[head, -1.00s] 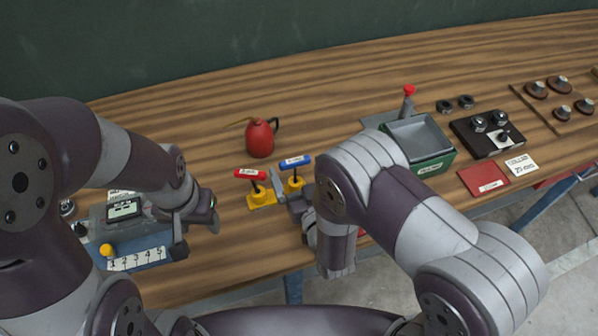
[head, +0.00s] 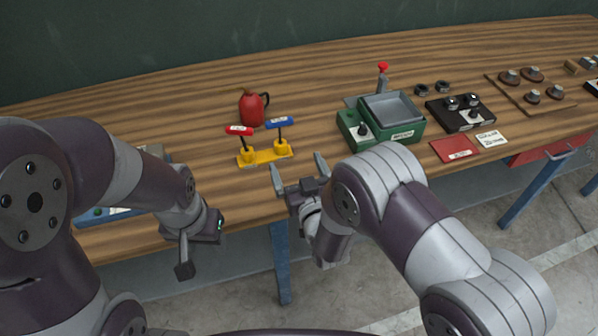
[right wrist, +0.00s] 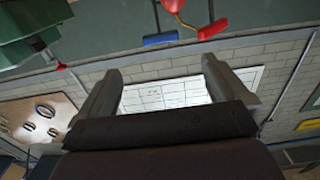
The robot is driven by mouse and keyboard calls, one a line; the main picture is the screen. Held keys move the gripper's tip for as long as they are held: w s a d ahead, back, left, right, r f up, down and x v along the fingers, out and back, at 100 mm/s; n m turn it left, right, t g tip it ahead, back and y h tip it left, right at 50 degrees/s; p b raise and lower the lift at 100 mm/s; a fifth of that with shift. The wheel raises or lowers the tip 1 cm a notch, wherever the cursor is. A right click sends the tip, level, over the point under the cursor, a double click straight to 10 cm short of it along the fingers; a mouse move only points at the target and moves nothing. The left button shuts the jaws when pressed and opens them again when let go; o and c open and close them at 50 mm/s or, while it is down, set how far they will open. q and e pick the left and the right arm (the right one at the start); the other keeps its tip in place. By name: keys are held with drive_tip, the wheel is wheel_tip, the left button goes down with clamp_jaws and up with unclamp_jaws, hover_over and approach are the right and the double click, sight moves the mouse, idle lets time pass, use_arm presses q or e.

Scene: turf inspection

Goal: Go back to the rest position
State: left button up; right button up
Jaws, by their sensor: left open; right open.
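My right gripper (head: 298,172) is open and empty at the table's front edge, in front of the yellow valve base (head: 265,156) and apart from it. Its two spread fingers also show in the right wrist view (right wrist: 162,78), with nothing between them. The base carries a red T-handle (head: 239,130) and a blue T-handle (head: 279,122); the blue one (right wrist: 160,39) also shows in the right wrist view. My left gripper (head: 198,246) is open, low in front of the table edge, and holds nothing visible. My left arm hides much of the blue panel (head: 95,215).
The wooden table (head: 190,95) spans the view. A red oil can (head: 253,108) stands behind the handles. A green box (head: 392,118) with a tray, a black knob block (head: 461,112) and a red card (head: 455,149) lie to the right. A blue table leg (head: 281,262) stands below the front edge.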

drive_tip(key=shift+w, duration=0.1)
drive_tip(key=d+g+h, duration=0.1)
drive_tip(key=d, duration=0.1)
drive_tip(key=w+d+m+g+h, duration=0.1)
drive_tip(key=d+g, duration=0.1)
drive_tip(key=d+g+h, duration=0.1)
drive_tip(key=d, duration=0.1)
drive_tip(key=shift+w+r+g+p, duration=0.1)
drive_tip(key=shift+w+g+p, duration=0.1)
drive_tip(key=shift+g+p, duration=0.15)
drive_tip(key=s+d+r+m+g+h, duration=0.1)
drive_tip(key=s+d+g, duration=0.4)
drive_tip(key=s, duration=0.5)
drive_tip(key=s+d+r+m+g+h, duration=0.1)
drive_tip(key=s+d+g, duration=0.5)
drive_tip(key=s+d, duration=0.2)
drive_tip(key=s, duration=0.2)
drive_tip(key=shift+s+d+r+m+h+p, duration=0.2)
drive_tip(key=shift+s+d+m+h+p, duration=0.1)
drive_tip(key=shift+d+h, duration=0.1)
